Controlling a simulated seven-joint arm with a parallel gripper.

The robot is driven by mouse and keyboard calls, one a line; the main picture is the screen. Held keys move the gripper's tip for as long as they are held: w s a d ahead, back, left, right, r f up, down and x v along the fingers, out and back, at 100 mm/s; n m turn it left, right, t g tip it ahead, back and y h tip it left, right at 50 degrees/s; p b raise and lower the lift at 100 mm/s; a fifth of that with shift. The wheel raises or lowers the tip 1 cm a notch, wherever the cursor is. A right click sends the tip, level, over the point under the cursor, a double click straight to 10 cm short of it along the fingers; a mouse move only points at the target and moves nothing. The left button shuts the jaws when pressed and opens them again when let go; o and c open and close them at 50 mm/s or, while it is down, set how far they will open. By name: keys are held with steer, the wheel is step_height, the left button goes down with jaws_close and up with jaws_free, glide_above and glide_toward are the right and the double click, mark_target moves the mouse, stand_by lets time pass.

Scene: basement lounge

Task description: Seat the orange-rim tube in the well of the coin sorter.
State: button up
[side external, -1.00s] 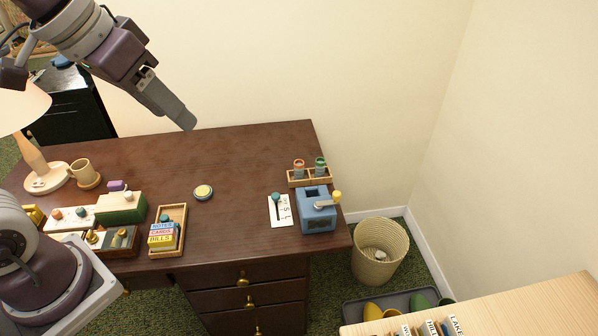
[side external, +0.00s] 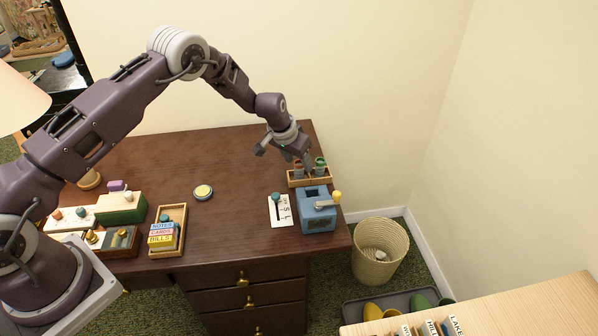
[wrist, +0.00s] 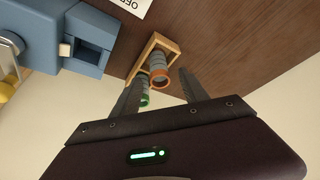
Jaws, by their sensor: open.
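The orange-rim tube (wrist: 160,79) stands in a small wooden rack (side external: 297,184) at the desk's back right. In the side view my gripper partly hides it. A green-rim tube (side external: 320,163) stands beside it in the same rack. The blue coin sorter (side external: 314,222) stands just in front of the rack; a square opening (wrist: 88,52) shows in it in the wrist view, but I cannot tell whether this is the well. My gripper (side external: 304,163) is open at the rack. In the wrist view its fingers lie on either side of the orange-rim tube; contact cannot be told.
The sorter has a crank with a yellow knob (side external: 337,196). A lettered card with a dark-knobbed lever (side external: 281,211) lies left of it. A yellow-topped round button (side external: 203,191) and a box of labelled cards (side external: 164,237) are farther left.

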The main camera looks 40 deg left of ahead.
mark_target(300, 164)
steer(key=shift+x, duration=0.85)
jaws_close()
steer(key=r, duration=0.9)
steer(key=shift+d+r, duration=0.25)
steer(key=s+d, duration=0.6)
steer(key=d, duration=0.2)
step_height(300, 164, down, 8)
steer(key=shift+w+d+f, duration=0.1)
steer(key=shift+w+f, duration=0.05)
steer(key=shift+w, duration=0.05)
